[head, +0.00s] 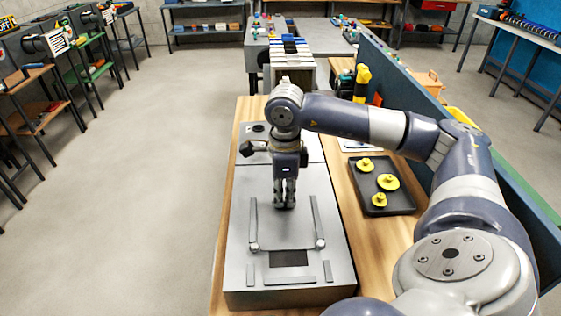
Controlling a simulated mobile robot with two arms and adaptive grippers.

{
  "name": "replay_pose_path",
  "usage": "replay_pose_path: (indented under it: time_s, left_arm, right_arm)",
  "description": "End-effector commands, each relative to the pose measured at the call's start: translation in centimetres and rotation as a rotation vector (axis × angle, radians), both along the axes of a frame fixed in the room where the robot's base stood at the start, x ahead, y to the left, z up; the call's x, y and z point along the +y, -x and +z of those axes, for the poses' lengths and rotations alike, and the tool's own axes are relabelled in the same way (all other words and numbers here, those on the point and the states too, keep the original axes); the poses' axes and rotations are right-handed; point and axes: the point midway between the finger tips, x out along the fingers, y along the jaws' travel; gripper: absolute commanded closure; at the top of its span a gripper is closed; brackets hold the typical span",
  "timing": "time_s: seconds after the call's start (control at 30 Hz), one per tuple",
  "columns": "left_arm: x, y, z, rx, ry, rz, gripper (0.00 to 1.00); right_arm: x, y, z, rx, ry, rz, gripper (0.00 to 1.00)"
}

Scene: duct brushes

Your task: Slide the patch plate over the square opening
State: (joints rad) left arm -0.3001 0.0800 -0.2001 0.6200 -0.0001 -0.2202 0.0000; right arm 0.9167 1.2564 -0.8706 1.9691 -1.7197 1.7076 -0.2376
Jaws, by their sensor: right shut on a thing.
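The grey patch plate (285,232) lies flat between two raised side rails on top of a grey metal duct box (243,276). Its near edge is at the far side of the dark square opening (289,258), which shows as a dark rectangle. I cannot tell whether the plate covers some of the opening. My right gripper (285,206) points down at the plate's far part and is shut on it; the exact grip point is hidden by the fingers. My left gripper is not in view.
A black tray (383,208) with yellow knobbed parts stands on the wooden bench (222,245) to the right of the box. A blue-grey panel (400,110) borders the bench's right side. Low grey strips lie near the opening. Open floor lies left.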

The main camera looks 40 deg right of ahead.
Motion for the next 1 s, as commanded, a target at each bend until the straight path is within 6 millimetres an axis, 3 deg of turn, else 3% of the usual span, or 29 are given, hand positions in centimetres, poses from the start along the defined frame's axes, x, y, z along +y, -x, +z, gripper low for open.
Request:
replay_pose_path:
  time_s: [0.6, 1.0]
  left_arm:
    - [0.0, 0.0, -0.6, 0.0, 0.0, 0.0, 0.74]
    - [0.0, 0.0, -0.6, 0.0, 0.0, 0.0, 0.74]
  right_arm:
    - [1.6, 1.9, -0.1, 0.0, 0.0, 0.001, 1.0]
    - [1.7, 2.0, 0.0, 0.0, 0.0, 0.0, 1.0]
